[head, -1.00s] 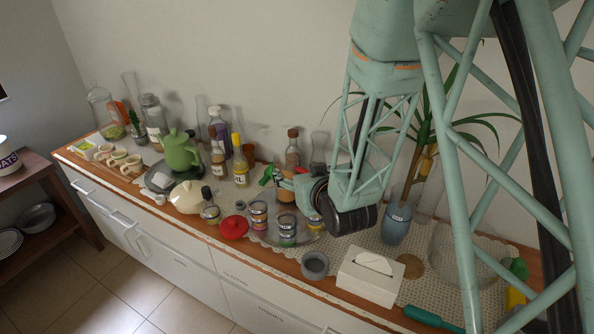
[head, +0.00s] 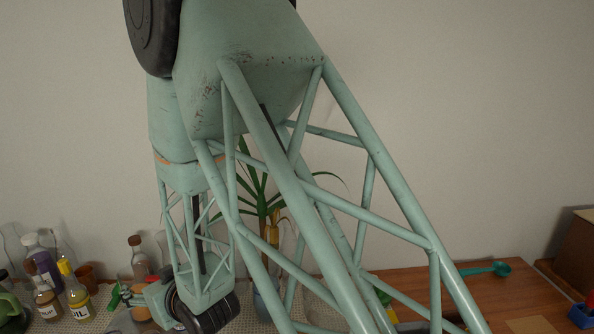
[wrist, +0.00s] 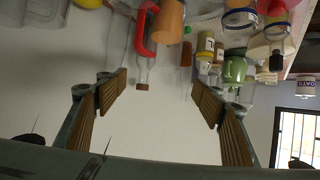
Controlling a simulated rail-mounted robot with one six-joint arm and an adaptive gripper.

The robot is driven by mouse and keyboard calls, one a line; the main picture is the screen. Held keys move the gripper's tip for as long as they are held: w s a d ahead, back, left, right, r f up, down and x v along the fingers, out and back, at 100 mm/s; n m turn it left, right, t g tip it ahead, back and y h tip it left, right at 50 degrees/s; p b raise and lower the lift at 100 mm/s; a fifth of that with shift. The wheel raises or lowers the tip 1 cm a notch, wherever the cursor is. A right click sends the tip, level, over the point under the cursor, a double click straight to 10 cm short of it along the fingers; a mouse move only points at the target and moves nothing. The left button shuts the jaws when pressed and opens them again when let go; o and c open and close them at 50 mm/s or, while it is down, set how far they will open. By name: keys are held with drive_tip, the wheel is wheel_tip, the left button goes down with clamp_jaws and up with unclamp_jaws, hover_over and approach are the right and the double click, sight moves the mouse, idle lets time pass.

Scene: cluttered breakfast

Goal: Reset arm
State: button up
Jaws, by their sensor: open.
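My gripper (wrist: 161,90) is open in the wrist view, with its brown ribbed fingers wide apart on either side. Nothing is held; pale wall shows between the fingers. A clear bottle with a brown stopper (wrist: 143,85) and a red handle-shaped item (wrist: 146,32) appear beyond the fingers, near the left one. In the head view my arm crosses the middle, and its wrist end is low at left, close to the crowded counter. The fingers are not clear there.
The oil bottle (head: 76,292), purple bottle (head: 43,263) and brown-capped bottle (head: 139,262) stand left of my wrist. A plant (head: 262,195) stands behind the arm. A teal ladle (head: 487,269) lies on the counter at right. The green kettle (wrist: 235,69) shows in the wrist view.

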drive_tip(key=w+d+r+m+h, duration=0.1)
drive_tip(key=w+d+r+m, duration=0.15)
drive_tip(key=d, duration=0.55)
drive_tip(key=w+d+r+m+h+p, duration=0.15)
drive_tip(key=d+r, duration=0.25)
drive_tip(key=d, duration=0.5)
drive_tip(key=w+d+r+m+h, duration=0.1)
drive_tip(key=d+r+m+h, duration=0.15)
drive_tip(key=d, duration=0.55)
drive_tip(key=s+d+r+m+h, duration=0.15)
drive_tip(key=d+r, duration=0.25)
drive_tip(key=d, duration=0.6)
drive_tip(key=s+d+r+m+h, duration=0.1)
drive_tip(key=s+d+r+h, duration=0.15)
drive_tip(key=d, duration=0.75)
drive_tip(key=s+d+r+g+h, duration=0.1)
drive_tip(key=s+d+r, duration=0.2)
drive_tip(key=s+d, duration=0.4)
drive_tip(key=s+d+r+g, duration=0.1)
drive_tip(key=s+d+r, duration=0.3)
drive_tip(key=s+d, duration=0.3)
drive_tip(key=s+d+r+g, duration=0.1)
drive_tip(key=s+d, duration=0.1)
drive_tip(key=s, duration=0.8)
drive_tip(key=s+d+r+m+g+b, duration=0.1)
drive_tip(key=s+d, duration=0.1)
drive_tip(key=s, duration=0.8)
drive_tip(key=shift+d+h+b, duration=0.3)
drive_tip(key=shift+d, duration=0.1)
